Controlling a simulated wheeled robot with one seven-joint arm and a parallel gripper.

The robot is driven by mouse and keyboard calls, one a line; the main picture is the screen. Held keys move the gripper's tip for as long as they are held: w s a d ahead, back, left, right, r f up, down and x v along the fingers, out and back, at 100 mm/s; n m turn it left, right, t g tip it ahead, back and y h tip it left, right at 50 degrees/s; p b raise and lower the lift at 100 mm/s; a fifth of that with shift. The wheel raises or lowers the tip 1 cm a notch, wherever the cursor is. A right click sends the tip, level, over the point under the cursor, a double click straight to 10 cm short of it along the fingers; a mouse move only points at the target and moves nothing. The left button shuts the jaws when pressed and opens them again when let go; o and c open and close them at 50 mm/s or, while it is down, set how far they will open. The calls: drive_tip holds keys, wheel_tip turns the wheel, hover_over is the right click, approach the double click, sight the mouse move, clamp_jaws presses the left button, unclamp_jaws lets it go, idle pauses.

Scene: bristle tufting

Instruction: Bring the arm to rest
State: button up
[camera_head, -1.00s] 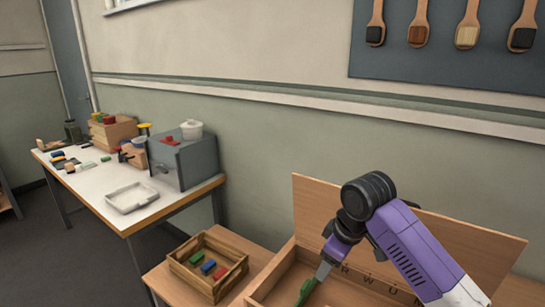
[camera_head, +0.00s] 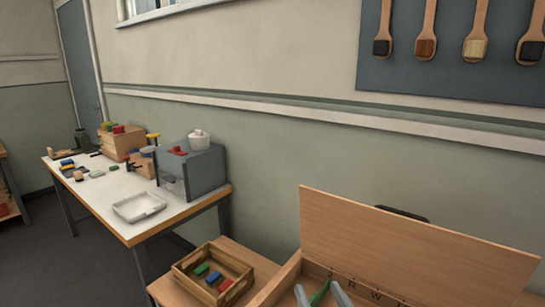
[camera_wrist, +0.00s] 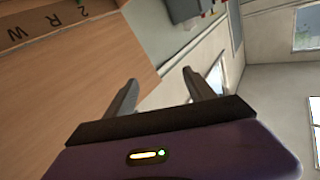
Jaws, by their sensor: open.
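My gripper (camera_head: 320,290) shows at the bottom edge of the head view as two grey fingertips pointing up, set apart. In the wrist view my gripper (camera_wrist: 160,78) is open, with nothing between its fingers. The rest of my arm is below the head view's frame. An open wooden box (camera_head: 281,281) with a raised lid (camera_head: 400,245) stands beyond the fingers. A slim green thing (camera_head: 320,293) shows between the fingertips in the head view, seemingly in the box; its lower part is cut off. The box's lettered strip (camera_wrist: 46,22) shows upper left in the wrist view.
A slatted crate (camera_head: 184,281) with coloured blocks stands left of the box. Further left, a white table (camera_head: 125,186) holds a grey cabinet (camera_head: 204,173), a white tray (camera_head: 138,218) and small items. Brushes (camera_head: 425,47) hang on a wall board. A dark shape (camera_head: 402,213) peeks above the lid.

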drive_tip(key=s+d+f+g+h, duration=0.1)
drive_tip(key=s+d+f, duration=0.1)
drive_tip(key=s, duration=1.1)
drive_tip(key=s+d+f+g+h, duration=0.1)
drive_tip(key=s+d, duration=0.4)
drive_tip(key=s, duration=0.9)
drive_tip(key=s+d+f+g+h, duration=0.1)
drive_tip(key=s+d+f+h, duration=0.1)
drive_tip(key=s, duration=1.1)
wheel_tip(320, 180, down, 2)
drive_tip(key=shift+s+d+f, duration=0.1)
drive_tip(key=shift+s+d, duration=0.15)
drive_tip(key=shift+d, duration=0.5)
